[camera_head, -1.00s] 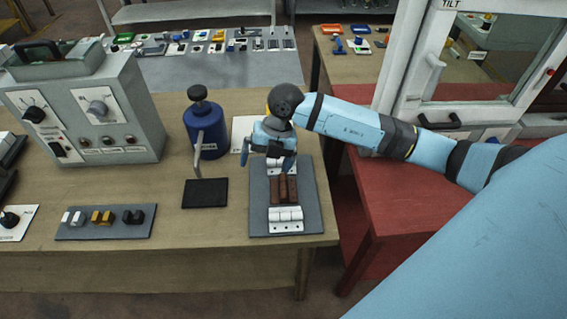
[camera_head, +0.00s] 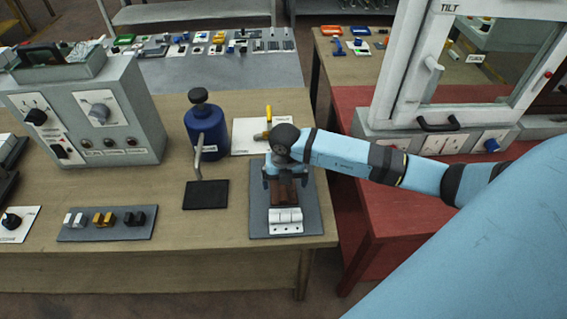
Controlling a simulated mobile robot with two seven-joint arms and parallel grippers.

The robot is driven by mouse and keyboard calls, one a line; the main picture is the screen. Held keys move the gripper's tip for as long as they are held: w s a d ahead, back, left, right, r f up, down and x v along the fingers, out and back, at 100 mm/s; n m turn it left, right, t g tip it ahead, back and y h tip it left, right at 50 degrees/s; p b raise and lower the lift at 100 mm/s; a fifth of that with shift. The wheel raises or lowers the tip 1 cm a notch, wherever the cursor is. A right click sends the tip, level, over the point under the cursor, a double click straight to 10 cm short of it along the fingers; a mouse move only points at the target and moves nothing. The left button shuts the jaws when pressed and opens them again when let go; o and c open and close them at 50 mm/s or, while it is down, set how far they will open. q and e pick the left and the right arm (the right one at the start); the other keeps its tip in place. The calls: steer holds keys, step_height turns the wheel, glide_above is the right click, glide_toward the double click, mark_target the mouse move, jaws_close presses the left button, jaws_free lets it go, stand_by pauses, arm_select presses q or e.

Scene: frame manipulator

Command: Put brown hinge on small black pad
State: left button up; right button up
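The brown hinge (camera_head: 285,193) lies on a grey board (camera_head: 258,215), with a white hinge (camera_head: 285,221) in front of it. My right gripper (camera_head: 286,180) hangs over the brown hinge and covers its far part. Its fingers are apart, one to each side of the hinge; I cannot tell whether they touch it. The small black pad (camera_head: 205,195) lies bare on the table left of the board, under the spout of a blue bottle. My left gripper is not in view.
The blue bottle (camera_head: 205,130) stands behind the pad, its spout reaching down to the pad's back edge. A white-framed cabinet (camera_head: 400,90) stands right.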

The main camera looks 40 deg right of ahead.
mark_target(284, 188)
step_height(284, 188, down, 4)
steer(key=shift+a+p, duration=0.15)
steer(key=shift+p, duration=0.15)
steer(key=c, duration=0.9)
steer(key=shift+r, duration=0.1)
